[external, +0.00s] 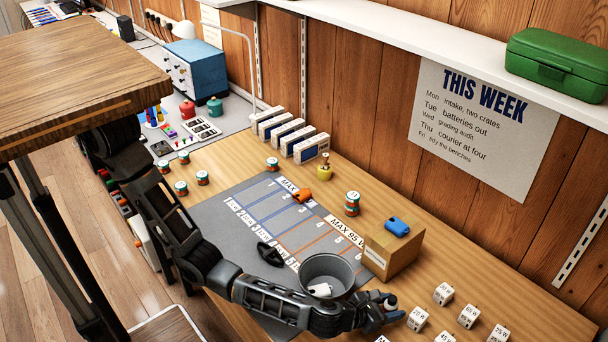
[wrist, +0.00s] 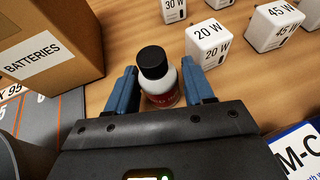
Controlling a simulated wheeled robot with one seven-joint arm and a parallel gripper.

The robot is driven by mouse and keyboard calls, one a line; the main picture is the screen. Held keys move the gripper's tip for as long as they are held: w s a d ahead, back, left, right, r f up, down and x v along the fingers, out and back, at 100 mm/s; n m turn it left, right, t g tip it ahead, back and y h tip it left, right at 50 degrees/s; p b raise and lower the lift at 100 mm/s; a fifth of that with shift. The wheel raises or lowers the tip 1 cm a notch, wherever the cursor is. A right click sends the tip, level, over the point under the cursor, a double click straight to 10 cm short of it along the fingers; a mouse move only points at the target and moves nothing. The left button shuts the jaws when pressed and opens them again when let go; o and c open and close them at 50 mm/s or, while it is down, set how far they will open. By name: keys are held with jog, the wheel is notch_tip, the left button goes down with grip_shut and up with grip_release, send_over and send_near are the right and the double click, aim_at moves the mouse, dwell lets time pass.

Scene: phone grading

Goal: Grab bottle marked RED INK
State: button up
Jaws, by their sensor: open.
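A small bottle (wrist: 157,75) with a black cap and a red label stands upright on the wooden bench in the wrist view. My gripper (wrist: 163,88) is open, with one blue finger on each side of the bottle. I cannot tell whether either finger touches it. In the external view my gripper (external: 386,308) is low over the right part of the bench, and the bottle (external: 391,300) shows partly between its fingers.
A cardboard box marked BATTERIES (wrist: 50,45) stands left of the bottle, with a blue item (external: 397,227) on top. White wattage cubes (wrist: 208,43) stand close on the right. A grey bin (external: 328,268) sits beside my forearm. A grey mat (external: 232,240) lies further left.

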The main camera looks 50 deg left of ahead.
jog(key=shift+w+d+f, duration=0.1)
jog(key=shift+w+f, duration=0.05)
jog(key=shift+w, duration=0.15)
jog(key=shift+c, duration=0.2)
jog(key=c, duration=0.7)
